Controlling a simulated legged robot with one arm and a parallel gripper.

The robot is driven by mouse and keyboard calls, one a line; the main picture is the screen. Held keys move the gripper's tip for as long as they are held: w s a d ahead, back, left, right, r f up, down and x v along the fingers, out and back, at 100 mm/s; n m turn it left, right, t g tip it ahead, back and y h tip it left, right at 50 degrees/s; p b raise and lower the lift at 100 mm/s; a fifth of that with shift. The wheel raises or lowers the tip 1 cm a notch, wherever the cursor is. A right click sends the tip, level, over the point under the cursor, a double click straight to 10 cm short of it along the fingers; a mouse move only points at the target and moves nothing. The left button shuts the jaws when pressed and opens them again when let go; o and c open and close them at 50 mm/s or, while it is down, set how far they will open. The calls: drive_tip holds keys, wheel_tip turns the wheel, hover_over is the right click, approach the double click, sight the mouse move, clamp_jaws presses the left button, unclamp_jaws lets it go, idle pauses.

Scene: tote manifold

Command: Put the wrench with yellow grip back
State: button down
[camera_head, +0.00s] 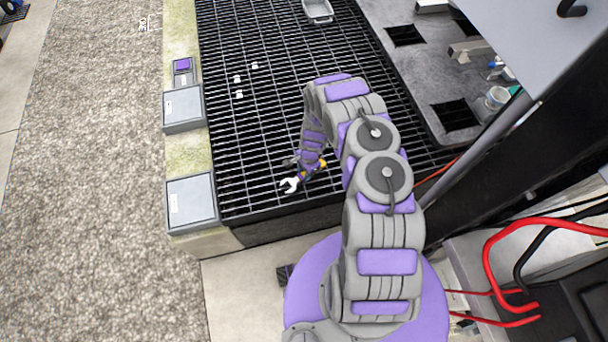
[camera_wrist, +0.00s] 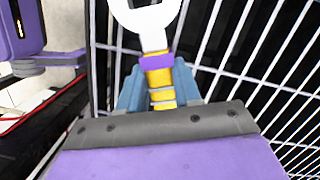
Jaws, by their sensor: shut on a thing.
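The wrench with yellow grip (camera_head: 291,184) shows in the head view just beyond my gripper (camera_head: 311,172), above the near part of the black grating. In the wrist view the wrench (camera_wrist: 158,72) has a white open-ended head, a purple band and a yellow grip. My gripper (camera_wrist: 160,92) is shut on the yellow grip, with a blue-grey finger on each side. The rest of the handle is hidden behind the gripper body. The gap between the wrench and the grating cannot be judged.
The black grating (camera_head: 240,130) holds small white pieces (camera_head: 238,79) and a grey tray (camera_head: 318,11) at the far end. Grey boxes (camera_head: 190,202) line its left edge. A dark panel with square openings (camera_head: 455,115) lies right. Red cables (camera_head: 490,262) hang at lower right.

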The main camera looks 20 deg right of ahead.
drive_tip(key=shift+d+f, duration=0.15)
drive_tip(key=shift+f, duration=0.35)
drive_tip(key=shift+r, duration=0.1)
drive_tip(key=c, duration=0.8)
unclamp_jaws()
drive_tip(key=shift+a, duration=0.3)
drive_tip(key=shift+d, duration=0.2)
